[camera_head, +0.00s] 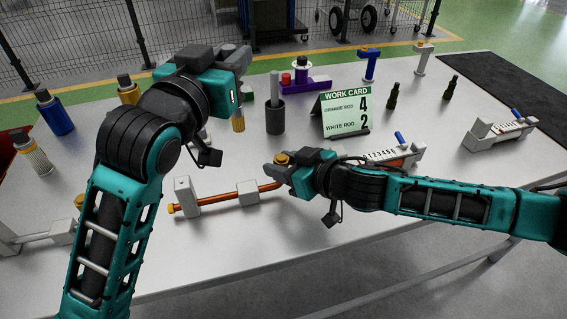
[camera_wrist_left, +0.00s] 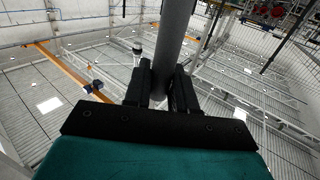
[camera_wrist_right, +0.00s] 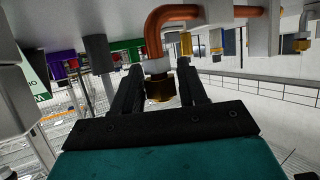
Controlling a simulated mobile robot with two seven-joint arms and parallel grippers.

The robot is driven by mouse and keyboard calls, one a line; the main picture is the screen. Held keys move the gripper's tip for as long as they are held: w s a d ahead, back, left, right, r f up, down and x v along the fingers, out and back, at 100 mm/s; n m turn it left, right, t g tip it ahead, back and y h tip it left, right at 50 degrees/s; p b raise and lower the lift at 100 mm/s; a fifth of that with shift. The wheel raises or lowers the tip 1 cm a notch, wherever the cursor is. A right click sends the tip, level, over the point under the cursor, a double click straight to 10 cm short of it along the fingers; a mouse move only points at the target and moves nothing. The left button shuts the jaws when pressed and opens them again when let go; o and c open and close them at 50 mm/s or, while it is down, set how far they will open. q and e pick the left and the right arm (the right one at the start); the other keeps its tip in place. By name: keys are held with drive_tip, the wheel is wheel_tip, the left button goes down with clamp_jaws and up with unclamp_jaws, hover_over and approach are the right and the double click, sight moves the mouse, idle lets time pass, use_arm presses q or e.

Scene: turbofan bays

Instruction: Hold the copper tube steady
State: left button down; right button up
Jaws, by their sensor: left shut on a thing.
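The copper tube (camera_head: 222,200) lies low over the table, running through two pale grey blocks. In the right wrist view its bent end (camera_wrist_right: 165,22) turns toward a brass nut (camera_wrist_right: 160,88). My right gripper (camera_head: 278,165) is at the tube's right end. Its fingers (camera_wrist_right: 157,85) stand apart on either side of the nut, and I see no clear grip on it. My left gripper (camera_head: 232,58) is raised left of the work card, away from the tube. It is shut on a grey rod (camera_wrist_left: 172,40), which I cannot clearly make out in the head view.
The work card (camera_head: 345,113) stands behind my right gripper. Several cylinders and fittings stand along the back, including a dark grey cylinder (camera_head: 275,115) and a blue one (camera_head: 55,115). Pale fixtures (camera_head: 498,133) sit to the right. The front of the table (camera_head: 185,255) is clear.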

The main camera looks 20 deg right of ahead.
clamp_jaws()
idle(1.0)
